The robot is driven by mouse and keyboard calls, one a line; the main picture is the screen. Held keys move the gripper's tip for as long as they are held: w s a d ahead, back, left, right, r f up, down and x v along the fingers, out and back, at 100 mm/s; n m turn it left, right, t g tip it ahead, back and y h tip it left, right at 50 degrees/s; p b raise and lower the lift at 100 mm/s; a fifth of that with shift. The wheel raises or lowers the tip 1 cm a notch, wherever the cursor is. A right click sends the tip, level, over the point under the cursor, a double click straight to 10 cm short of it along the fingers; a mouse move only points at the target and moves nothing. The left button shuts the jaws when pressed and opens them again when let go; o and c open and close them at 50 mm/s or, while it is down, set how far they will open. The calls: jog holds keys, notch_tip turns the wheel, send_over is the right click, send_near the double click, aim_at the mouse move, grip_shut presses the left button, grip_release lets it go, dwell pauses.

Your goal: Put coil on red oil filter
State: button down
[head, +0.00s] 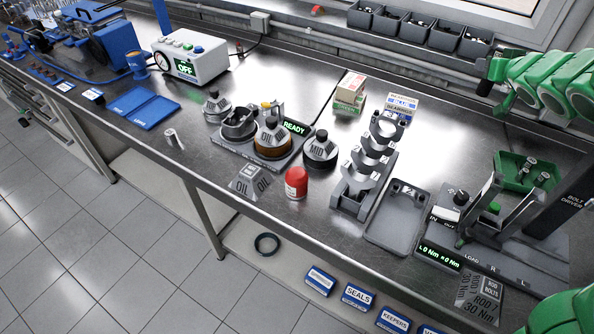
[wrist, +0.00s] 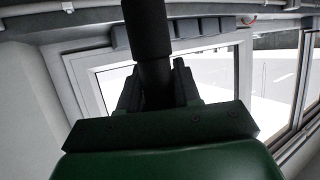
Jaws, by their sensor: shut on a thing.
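The red oil filter (head: 296,184) stands upright on the metal bench in the head view, near the front edge, with nothing on top of it. In the wrist view my gripper (wrist: 157,88) is shut on a dark cylindrical thing (wrist: 150,30), thicker at the upper part and narrower between the fingers. It looks like the coil, but I cannot be sure. The gripper and the held thing are out of the head view, where only green links of my arm show at the right. The wrist view faces a window, so the gripper's place relative to the filter cannot be told.
An oil can tray (head: 225,149) with a READY display stands behind the filter. A black can (head: 320,152) is just right of it, and an OIL label plate (head: 248,183) just left.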

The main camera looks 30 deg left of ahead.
jog(key=shift+a, duration=0.2)
jog(key=shift+a, duration=0.2)
